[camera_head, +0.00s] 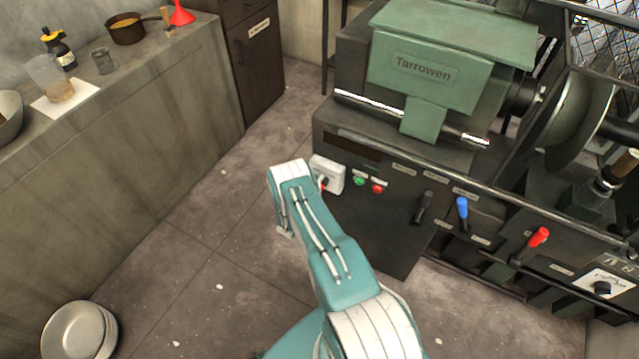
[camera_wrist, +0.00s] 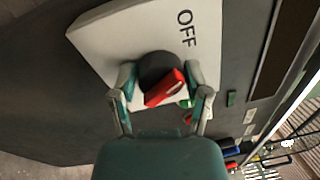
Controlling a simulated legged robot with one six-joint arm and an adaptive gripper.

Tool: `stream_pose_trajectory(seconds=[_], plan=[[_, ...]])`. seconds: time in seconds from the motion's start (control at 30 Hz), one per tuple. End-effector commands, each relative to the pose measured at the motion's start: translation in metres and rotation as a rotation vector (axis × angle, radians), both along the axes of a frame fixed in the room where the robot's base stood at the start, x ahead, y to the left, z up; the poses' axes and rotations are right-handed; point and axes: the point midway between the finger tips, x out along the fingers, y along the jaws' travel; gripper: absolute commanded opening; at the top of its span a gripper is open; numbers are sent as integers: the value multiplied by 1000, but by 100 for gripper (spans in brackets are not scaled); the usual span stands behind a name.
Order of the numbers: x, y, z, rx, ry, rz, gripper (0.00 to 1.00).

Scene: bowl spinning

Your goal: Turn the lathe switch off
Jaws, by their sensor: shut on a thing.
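The lathe (camera_head: 420,95) is a green and dark-grey machine at the right in the head view. Its switch plate (camera_head: 332,170) is a white box at the left end of the front panel. In the wrist view, the plate (camera_wrist: 115,38) carries the word OFF near its right part. A round black knob (camera_wrist: 156,68) with a red bar (camera_wrist: 162,92) sits on it. My gripper (camera_wrist: 160,80) has one finger on each side of the knob and is shut on it. In the head view my arm end hides most of the gripper.
Green (camera_head: 359,181) and red (camera_head: 377,188) buttons sit right of the switch. Black (camera_head: 424,205), blue (camera_head: 462,208) and red (camera_head: 538,237) levers stand farther right. A counter (camera_head: 130,130) runs along the left. Stacked bowls (camera_head: 78,328) lie on the floor. Floor between is clear.

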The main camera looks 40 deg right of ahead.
Motion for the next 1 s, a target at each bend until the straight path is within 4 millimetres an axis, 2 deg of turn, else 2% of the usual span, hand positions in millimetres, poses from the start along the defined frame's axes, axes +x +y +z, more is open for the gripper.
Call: stream_pose_trajectory(seconds=[0.2, 0.5, 1.0], plan=[[0, 1, -4, -64, 177, 4, 14], [-2, 0, -5, -134, 347, 1, 13], [-4, 0, -7, -165, 429, -1, 14]])
